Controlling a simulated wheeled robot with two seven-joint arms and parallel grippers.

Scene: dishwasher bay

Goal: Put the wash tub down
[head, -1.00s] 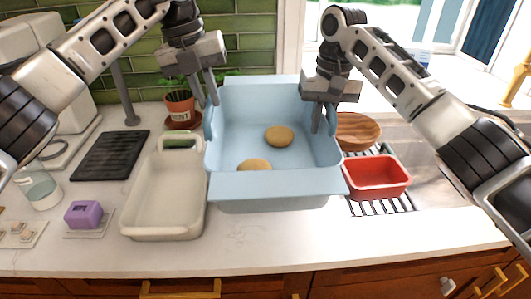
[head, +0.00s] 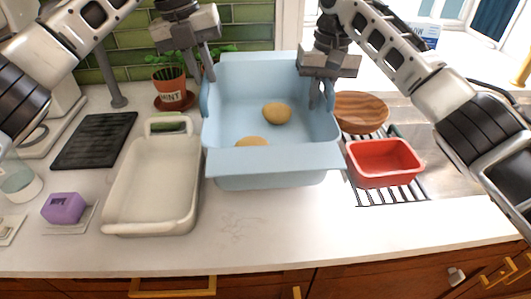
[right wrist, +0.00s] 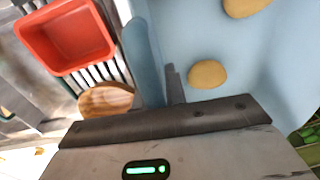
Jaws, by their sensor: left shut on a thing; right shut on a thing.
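The light blue wash tub (head: 275,160) is at the middle of the head view, with two tan, potato-like lumps (head: 277,113) inside it. My left gripper (head: 207,82) is shut on the tub's left rim. My right gripper (head: 318,92) is shut on its right rim. In the right wrist view, the tub wall (right wrist: 143,60) passes between the fingers, and both lumps show inside. The tub looks level. Whether its base touches the counter cannot be told.
A cream baking dish (head: 150,228) stands close on the tub's left. A red bowl (head: 385,163) and a wooden bowl (head: 360,112) sit on a drying rack at the right. A potted mint (head: 170,88) is behind left. The counter (head: 260,235) in front is clear.

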